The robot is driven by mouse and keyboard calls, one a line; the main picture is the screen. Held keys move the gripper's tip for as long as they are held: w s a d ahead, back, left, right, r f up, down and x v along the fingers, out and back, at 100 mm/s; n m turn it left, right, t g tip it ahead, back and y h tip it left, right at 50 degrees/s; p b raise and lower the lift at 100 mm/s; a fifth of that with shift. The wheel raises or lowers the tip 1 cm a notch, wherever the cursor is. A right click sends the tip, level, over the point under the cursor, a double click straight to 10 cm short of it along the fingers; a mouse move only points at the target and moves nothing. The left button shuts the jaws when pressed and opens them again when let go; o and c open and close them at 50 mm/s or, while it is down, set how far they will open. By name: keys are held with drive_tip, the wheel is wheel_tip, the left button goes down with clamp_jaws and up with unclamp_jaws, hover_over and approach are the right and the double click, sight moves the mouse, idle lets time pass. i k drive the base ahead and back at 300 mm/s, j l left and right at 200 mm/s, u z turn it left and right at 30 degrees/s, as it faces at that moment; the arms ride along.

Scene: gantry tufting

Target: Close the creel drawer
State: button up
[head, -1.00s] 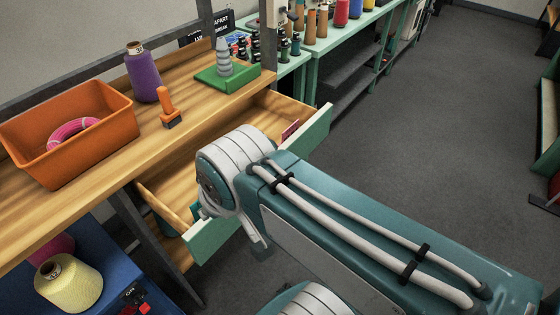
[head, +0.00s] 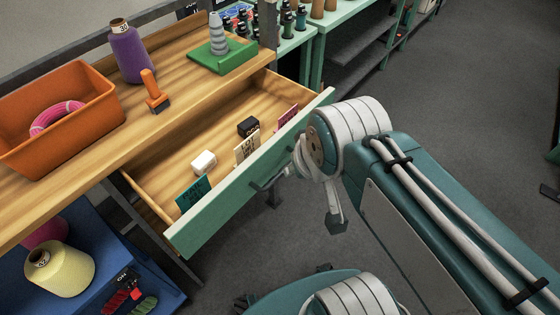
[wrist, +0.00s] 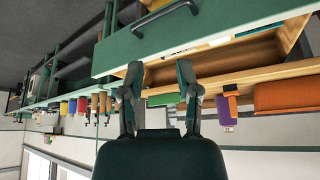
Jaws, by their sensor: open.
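The creel drawer (head: 245,182) stands pulled out from under the wooden bench, with a green front and a dark bar handle (head: 262,186). In the wrist view, which looks upside down, the drawer front (wrist: 220,28) and handle (wrist: 162,18) span the top. My gripper (wrist: 158,68) is open and empty, its two fingers apart and pointing toward the drawer front. In the head view my arm is at the right end of the drawer front; the fingers are not clearly seen there.
On the bench (head: 185,112) are an orange bin (head: 62,125) with a pink ring, a purple cone (head: 130,52), an orange-handled tool (head: 154,92) and a green spool stand (head: 220,50). A blue shelf (head: 85,215) with yarn is below left. Floor (head: 470,100) at right is clear.

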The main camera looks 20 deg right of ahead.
sight(159, 173)
drive_tip(key=k+j+u, duration=0.1)
drive_tip(key=j, duration=0.2)
drive_tip(key=k+j, duration=0.15)
drive_tip(key=j, duration=0.15)
drive_tip(key=k+j+u, duration=0.25)
drive_tip(key=j, duration=0.35)
